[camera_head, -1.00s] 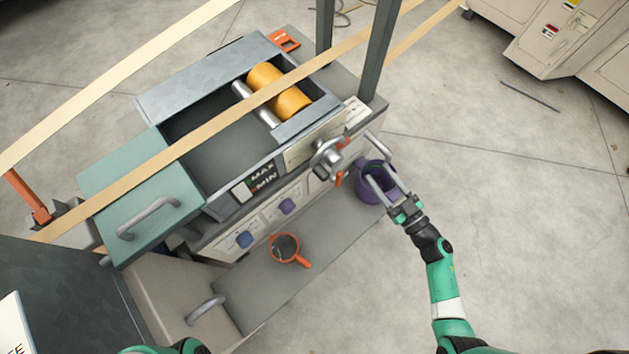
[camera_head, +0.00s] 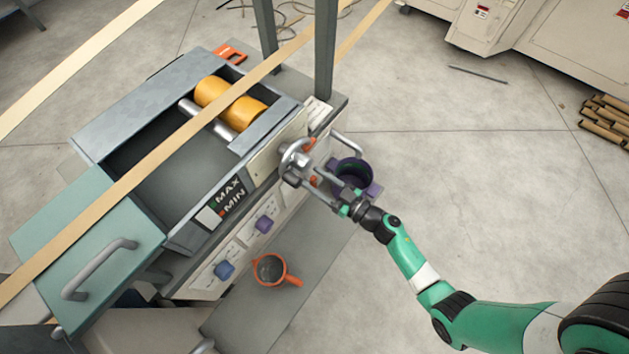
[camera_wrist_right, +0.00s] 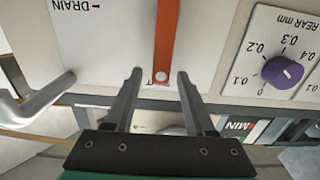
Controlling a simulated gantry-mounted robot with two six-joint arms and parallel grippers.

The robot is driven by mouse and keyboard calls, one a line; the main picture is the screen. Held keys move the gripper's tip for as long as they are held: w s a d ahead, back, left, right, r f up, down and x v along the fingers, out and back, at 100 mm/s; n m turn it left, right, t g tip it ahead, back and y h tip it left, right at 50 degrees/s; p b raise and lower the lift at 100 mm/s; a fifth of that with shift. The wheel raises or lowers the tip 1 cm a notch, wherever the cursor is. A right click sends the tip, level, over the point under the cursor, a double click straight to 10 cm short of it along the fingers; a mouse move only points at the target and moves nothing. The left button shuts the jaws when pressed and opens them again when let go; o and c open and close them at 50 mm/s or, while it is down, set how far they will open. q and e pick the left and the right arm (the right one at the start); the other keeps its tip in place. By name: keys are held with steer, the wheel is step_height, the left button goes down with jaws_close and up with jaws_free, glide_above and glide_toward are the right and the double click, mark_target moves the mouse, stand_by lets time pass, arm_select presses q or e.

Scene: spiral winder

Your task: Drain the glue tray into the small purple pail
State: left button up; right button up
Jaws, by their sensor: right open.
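The purple pail (camera_head: 364,183) stands below the machine's right corner in the head view, partly hidden by my right gripper. The grey glue tray (camera_head: 150,165) lies open on the machine, with a MAX/MIN gauge (camera_head: 228,197) on its front. My right gripper (camera_head: 312,177) is open and empty at the front panel, left of the pail. In the right wrist view, its fingers (camera_wrist_right: 159,74) point at an orange strip (camera_wrist_right: 167,35) beside the DRAIN label, one on either side. I cannot tell whether they touch it. My left gripper is out of view.
A metal handwheel (camera_head: 295,160) sits close to my right gripper. An orange pot (camera_head: 270,268) with a handle stands on the low grey ledge. Blue (camera_head: 224,270) and purple (camera_head: 264,224) knobs stick out of the panel. A tan strip crosses over the tray.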

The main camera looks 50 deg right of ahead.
steer(key=shift+w, duration=0.3)
steer(key=shift+c, duration=0.3)
jaws_close()
stand_by(1.0)
